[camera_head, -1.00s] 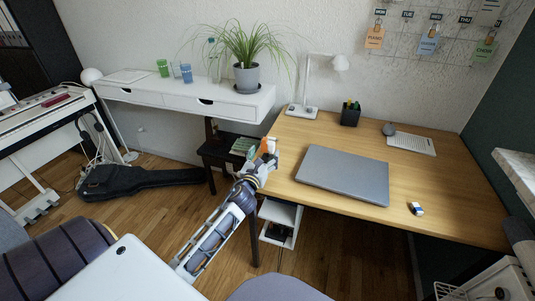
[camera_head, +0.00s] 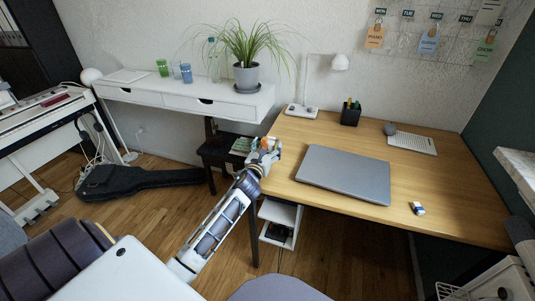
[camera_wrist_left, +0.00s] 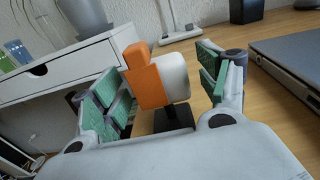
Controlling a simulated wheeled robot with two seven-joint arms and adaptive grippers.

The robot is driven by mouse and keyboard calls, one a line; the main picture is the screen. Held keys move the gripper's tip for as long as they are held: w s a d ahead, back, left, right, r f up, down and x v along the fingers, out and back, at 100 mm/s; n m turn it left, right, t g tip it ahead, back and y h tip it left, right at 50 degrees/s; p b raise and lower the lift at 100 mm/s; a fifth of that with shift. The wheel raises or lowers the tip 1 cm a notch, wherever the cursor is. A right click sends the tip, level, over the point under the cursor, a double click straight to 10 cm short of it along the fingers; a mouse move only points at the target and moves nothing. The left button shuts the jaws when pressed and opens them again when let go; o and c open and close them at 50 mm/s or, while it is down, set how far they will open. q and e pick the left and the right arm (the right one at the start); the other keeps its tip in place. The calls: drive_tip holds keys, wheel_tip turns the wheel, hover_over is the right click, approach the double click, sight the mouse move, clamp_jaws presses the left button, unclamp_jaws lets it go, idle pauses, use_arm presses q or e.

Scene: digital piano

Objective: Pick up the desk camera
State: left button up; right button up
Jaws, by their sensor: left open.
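The desk camera (camera_wrist_left: 160,82) is a small orange and white block on a dark stand, on the left part of the wooden desk (camera_head: 440,180). In the left wrist view it is between the two green-padded fingers of my left gripper (camera_wrist_left: 160,88), with gaps visible on both sides. The fingers are open. In the head view my left gripper (camera_head: 264,150) is at the desk's left edge, and the camera is mostly hidden behind it, with only a little orange showing. My right gripper is not in view.
A grey laptop (camera_head: 345,174) lies right of the gripper. A white lamp (camera_head: 302,110) and a black pen cup (camera_head: 350,114) stand behind. A white drawer shelf (camera_head: 185,98) with a potted plant (camera_head: 247,76) is to the left. The desk's front right is mostly clear.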

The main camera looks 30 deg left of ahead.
use_arm(q)
drive_tip(key=shift+w, duration=0.2)
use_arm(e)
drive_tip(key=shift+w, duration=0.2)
use_arm(q)
drive_tip(key=c, duration=1.3)
drive_tip(key=shift+c, duration=0.2)
drive_tip(key=shift+r, duration=0.15)
